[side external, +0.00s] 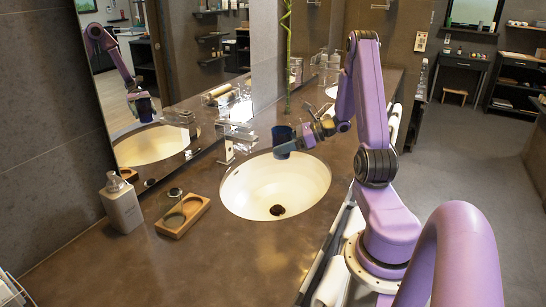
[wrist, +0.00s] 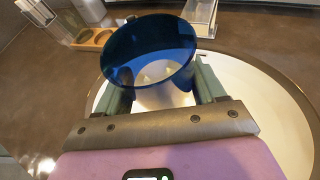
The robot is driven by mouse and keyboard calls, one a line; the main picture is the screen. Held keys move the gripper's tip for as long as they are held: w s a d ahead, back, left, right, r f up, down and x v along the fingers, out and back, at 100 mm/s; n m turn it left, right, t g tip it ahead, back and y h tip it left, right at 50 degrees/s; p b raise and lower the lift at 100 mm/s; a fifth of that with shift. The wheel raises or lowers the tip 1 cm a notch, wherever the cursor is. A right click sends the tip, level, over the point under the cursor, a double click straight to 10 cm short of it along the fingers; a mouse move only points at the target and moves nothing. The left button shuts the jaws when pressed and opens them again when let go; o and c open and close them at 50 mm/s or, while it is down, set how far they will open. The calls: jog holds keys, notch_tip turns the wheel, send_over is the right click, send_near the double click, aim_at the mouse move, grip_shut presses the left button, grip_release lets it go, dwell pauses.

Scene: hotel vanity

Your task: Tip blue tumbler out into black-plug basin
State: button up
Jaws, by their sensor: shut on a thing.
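The blue tumbler (side external: 283,141) is held by my gripper (side external: 297,142) over the back right rim of the near basin. In the wrist view the tumbler (wrist: 150,50) sits between the two fingers (wrist: 158,85), with its open mouth showing. Small pale things show inside it, too unclear to name. It looks close to upright in the side view. The white basin (side external: 240,190) has a dark plug (side external: 277,210) at its bottom. The basin's white wall also shows in the wrist view (wrist: 270,115).
A tap (side external: 228,150) stands behind the basin. A soap dispenser (side external: 121,203) and a wooden holder (side external: 182,216) with a small glass are on the left. A second basin (side external: 333,91) lies farther back.

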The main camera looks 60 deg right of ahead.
jog(key=shift+s+d+r+h, duration=0.1)
jog(key=shift+d+h, duration=0.3)
jog(key=shift+d, duration=0.05)
jog(key=shift+s+d+f+n+g+h, duration=0.1)
jog(key=shift+s+d+n+g+h, duration=0.2)
jog(key=shift+g+h, duration=0.8)
jog(key=shift+s+d+f+n+g+h, duration=0.1)
jog(key=shift+s+d+n+g+h, duration=0.2)
jog(key=shift+g+h, duration=0.75)
jog(key=shift+s+d+f+n+g+h, duration=0.1)
jog(key=shift+s+d+n+g+h, duration=0.15)
jog(key=shift+g+h, duration=0.8)
jog(key=shift+r+g, duration=0.1)
jog(key=shift+g, duration=0.5)
jog(key=shift+w+a+r+n+g+h, duration=0.1)
jog(key=shift+w+a+n+g+h, duration=0.1)
jog(key=shift+g+h, duration=0.4)
jog(key=shift+w+a+r+n+g+h, duration=0.1)
jog(key=shift+w+a+n+g+h, duration=0.05)
jog(key=shift+g+h, duration=0.4)
jog(key=shift+a+f+n+g+h, duration=0.1)
jog(key=shift+f+n+g+h, duration=0.1)
jog(key=shift+f+g+h, duration=0.45)
jog(key=shift+f+n+g+h, duration=0.2)
jog(key=shift+f+g+h, duration=0.15)
jog(key=shift+g+h, duration=0.5)
jog(key=shift+f+g+h, duration=0.3)
jog(key=shift+g+h, duration=0.35)
